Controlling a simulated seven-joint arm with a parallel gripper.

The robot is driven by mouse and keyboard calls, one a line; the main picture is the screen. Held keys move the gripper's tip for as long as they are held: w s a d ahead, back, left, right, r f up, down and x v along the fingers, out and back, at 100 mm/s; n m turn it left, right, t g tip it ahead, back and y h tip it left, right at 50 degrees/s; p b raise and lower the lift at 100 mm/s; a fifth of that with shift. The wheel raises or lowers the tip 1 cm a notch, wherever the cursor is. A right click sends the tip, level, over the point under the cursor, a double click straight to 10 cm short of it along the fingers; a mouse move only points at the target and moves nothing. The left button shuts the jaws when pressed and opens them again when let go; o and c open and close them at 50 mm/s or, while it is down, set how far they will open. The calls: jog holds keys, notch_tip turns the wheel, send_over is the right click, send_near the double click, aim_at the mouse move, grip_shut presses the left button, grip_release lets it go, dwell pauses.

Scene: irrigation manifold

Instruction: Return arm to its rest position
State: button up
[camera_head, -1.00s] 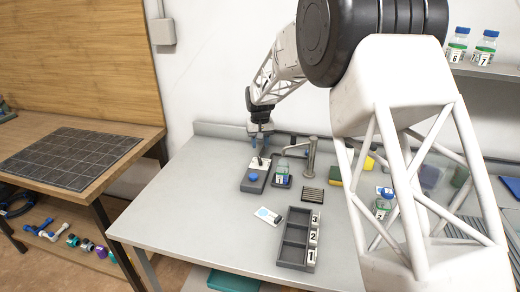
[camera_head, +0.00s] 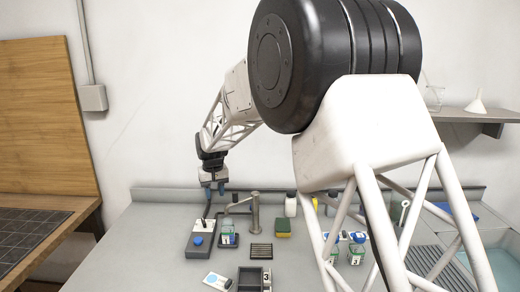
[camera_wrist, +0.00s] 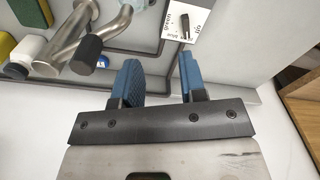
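My gripper (camera_head: 214,191) is above the back end of a grey control box with a blue button (camera_head: 198,241), apart from it. In the wrist view my gripper (camera_wrist: 160,72) has its two blue fingers spread, with nothing between them. The box's white label plate and small dark toggle (camera_wrist: 186,24) show beyond the fingertips. My arm reaches across the head view from the right and hides part of the bench and wall.
A metal tap (camera_head: 255,213) stands right of the gripper; in the wrist view its pipes (camera_wrist: 88,38) lie close left of the fingers. Left of the box, the bench (camera_head: 140,235) is clear.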

jog(key=s+d+r+m+t, duration=0.2)
jog(key=s+d+r, duration=1.6)
jog(key=s+d, duration=0.35)
jog(key=s+d+m+t, duration=0.1)
jog(key=s+d, duration=0.4)
jog(key=s, duration=0.5)
jog(key=s+d+f+m+t, duration=0.1)
jog(key=s+d, duration=0.3)
jog(key=s, duration=0.6)
jog(key=s+d+m+t, duration=0.1)
jog(key=s+d, duration=0.4)
jog(key=s, duration=0.5)
notch_tip(320, 180, down, 10)
jog(key=w+g, duration=0.1)
jog(key=g, duration=0.2)
jog(key=shift+w+r, duration=0.15)
jog(key=shift+w, duration=0.15)
